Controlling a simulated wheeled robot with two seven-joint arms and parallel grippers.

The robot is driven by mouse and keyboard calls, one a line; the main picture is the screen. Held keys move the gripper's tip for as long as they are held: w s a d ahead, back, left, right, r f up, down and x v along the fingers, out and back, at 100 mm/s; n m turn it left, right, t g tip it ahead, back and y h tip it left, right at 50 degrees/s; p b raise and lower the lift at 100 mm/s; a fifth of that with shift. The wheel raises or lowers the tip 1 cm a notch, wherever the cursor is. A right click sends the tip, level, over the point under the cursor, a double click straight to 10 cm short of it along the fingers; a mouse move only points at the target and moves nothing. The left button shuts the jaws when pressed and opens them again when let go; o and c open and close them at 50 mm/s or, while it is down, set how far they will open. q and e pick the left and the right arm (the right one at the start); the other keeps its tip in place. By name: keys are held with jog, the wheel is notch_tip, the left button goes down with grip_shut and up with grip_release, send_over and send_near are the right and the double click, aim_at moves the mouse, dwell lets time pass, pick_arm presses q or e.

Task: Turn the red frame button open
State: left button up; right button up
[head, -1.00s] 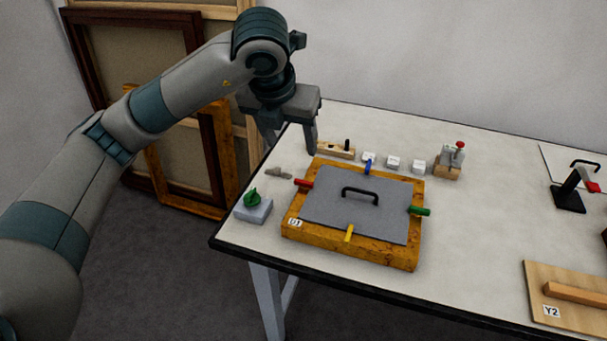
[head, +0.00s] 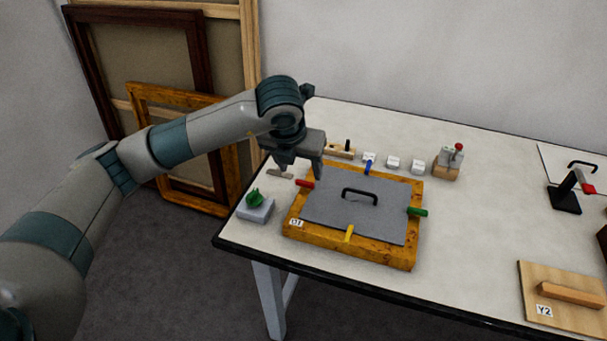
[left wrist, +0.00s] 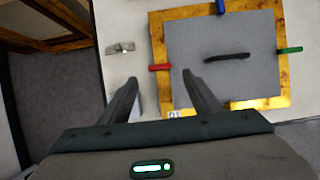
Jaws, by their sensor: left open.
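The wooden frame (head: 400,258) lies on the table with a grey board (head: 330,205) in it. The red button (head: 305,183) sits on the frame's left side. In the left wrist view the red button (left wrist: 159,68) lies crosswise over the frame's left bar, its inner end at the board's edge. My left gripper (head: 300,174) is open and empty, pointing down above the red button. In the left wrist view its fingertips (left wrist: 160,79) are to either side of the button's line; I cannot tell the height gap. My right gripper is not in view.
Blue (head: 367,166), green (head: 417,212) and yellow (head: 349,233) buttons sit on the other sides. A black handle (head: 360,192) rises from the board. A grey block with a green knob (head: 255,207) stands left of the frame. Small white blocks (head: 393,162) stand behind it.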

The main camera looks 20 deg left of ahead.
aim_at(305, 182)
pick_arm(q)
jog(key=p+x, duration=0.1)
jog(key=x, duration=0.4)
jog(key=shift+w+f, duration=0.1)
jog(key=shift+f, duration=0.1)
jog(key=shift+p+x, duration=0.3)
jog(key=shift+x, duration=0.45)
jog(key=c, duration=1)
